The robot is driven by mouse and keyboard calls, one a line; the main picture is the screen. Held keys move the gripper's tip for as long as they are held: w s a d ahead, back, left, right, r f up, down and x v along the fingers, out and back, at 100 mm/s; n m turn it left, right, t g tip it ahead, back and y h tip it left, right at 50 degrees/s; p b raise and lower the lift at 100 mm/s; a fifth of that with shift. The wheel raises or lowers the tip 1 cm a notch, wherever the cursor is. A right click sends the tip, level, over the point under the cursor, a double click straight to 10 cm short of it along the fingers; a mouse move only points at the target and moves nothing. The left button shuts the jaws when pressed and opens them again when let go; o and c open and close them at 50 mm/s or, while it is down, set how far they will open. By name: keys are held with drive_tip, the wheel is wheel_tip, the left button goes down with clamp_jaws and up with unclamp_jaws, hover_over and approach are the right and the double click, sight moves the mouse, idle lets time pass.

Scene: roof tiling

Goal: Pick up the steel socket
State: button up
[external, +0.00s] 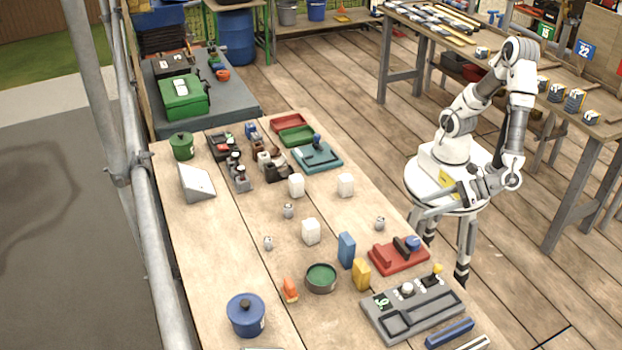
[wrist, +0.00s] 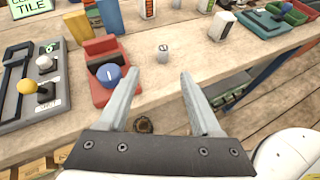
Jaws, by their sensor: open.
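A small grey metal cylinder, which looks like a steel socket (external: 380,223), stands on the wooden table near its right edge. In the wrist view the socket (wrist: 162,53) stands upright beyond the fingertips, roughly centred between them. Two similar small grey pieces stand further left, one at the table's middle (external: 288,211) and one nearer the left (external: 268,243); I cannot tell how they differ. My gripper (external: 420,219) is open and empty at the table's right edge, apart from the socket. Its two fingers also show in the wrist view (wrist: 160,88).
A red tool block with a blue knob (external: 398,257) stands close to the socket. A blue box (external: 347,250), a yellow box (external: 361,274) and white bottles (external: 346,185) stand around. A grey lever panel (external: 412,305) lies at the near end. The table surface beside the socket is clear.

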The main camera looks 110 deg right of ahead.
drive_tip(key=s, duration=0.1)
drive_tip(key=b, duration=0.5)
approach(381, 219)
drive_tip(key=shift+n+t, duration=0.3)
drive_tip(key=shift+n, duration=0.1)
drive_tip(key=x, duration=0.3)
drive_tip(key=f+x, duration=0.1)
drive_tip(key=x, duration=0.1)
drive_tip(key=shift+a, duration=0.3)
drive_tip(key=b+x, duration=0.1)
drive_tip(key=x, duration=0.1)
drive_tip(key=b+x, duration=0.1)
drive_tip(key=x, duration=0.1)
drive_tip(key=shift+w+d+f, duration=0.15)
drive_tip(key=shift+d+f, duration=0.2)
drive_tip(key=shift+f, duration=0.05)
drive_tip(key=shift+w+d, duration=0.1)
drive_tip(key=shift+w, duration=0.1)
drive_tip(key=shift+c, duration=0.3)
clamp_jaws()
